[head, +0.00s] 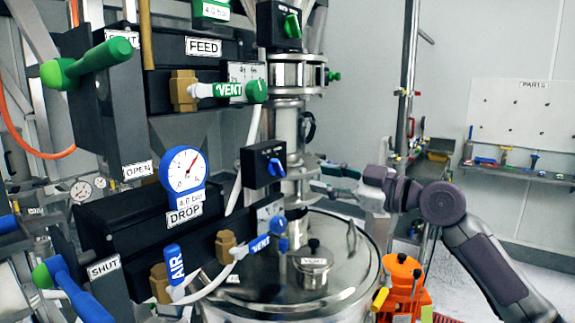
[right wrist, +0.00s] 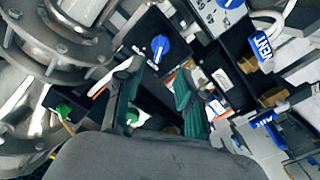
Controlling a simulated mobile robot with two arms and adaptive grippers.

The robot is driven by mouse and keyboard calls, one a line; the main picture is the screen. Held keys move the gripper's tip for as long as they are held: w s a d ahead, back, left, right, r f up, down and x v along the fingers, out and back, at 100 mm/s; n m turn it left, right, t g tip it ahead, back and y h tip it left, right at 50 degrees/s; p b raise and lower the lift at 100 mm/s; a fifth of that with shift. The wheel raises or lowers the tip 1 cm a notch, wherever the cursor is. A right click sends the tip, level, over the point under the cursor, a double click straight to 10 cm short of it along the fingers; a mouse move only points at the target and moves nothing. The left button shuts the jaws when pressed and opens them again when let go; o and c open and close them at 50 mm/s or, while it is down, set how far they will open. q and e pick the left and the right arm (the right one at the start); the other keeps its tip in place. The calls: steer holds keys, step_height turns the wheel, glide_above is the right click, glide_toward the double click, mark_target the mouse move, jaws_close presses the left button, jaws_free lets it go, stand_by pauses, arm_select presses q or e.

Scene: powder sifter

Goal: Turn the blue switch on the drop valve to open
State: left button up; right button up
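The blue switch (head: 277,166) sits on the front of a black box (head: 257,168) on the column, above the steel vessel and right of the gauge plate labelled DROP. In the right wrist view the blue switch (right wrist: 160,47) shows beyond the fingertips, roughly between them. My right gripper (head: 330,178) comes from the right and is beside the column, to the right of the box. In the right wrist view its green-padded fingers (right wrist: 158,82) are apart with nothing held between them. The gripper looks apart from the switch. My left gripper is not in view.
A similar black box with a green switch (head: 292,26) is higher on the column. Blue VENT (head: 260,243) and AIR (head: 175,262) levers are at lower left. The lidded steel vessel (head: 345,285) stands below. An orange object (head: 402,285) is at its right.

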mark_target(282, 170)
steer(key=p+x, duration=0.3)
steer(key=x, duration=0.6)
steer(key=shift+a+r, duration=0.1)
steer(key=shift+r, duration=0.05)
steer(key=shift+w+a, duration=0.2)
steer(key=shift+c, duration=0.3)
jaws_close()
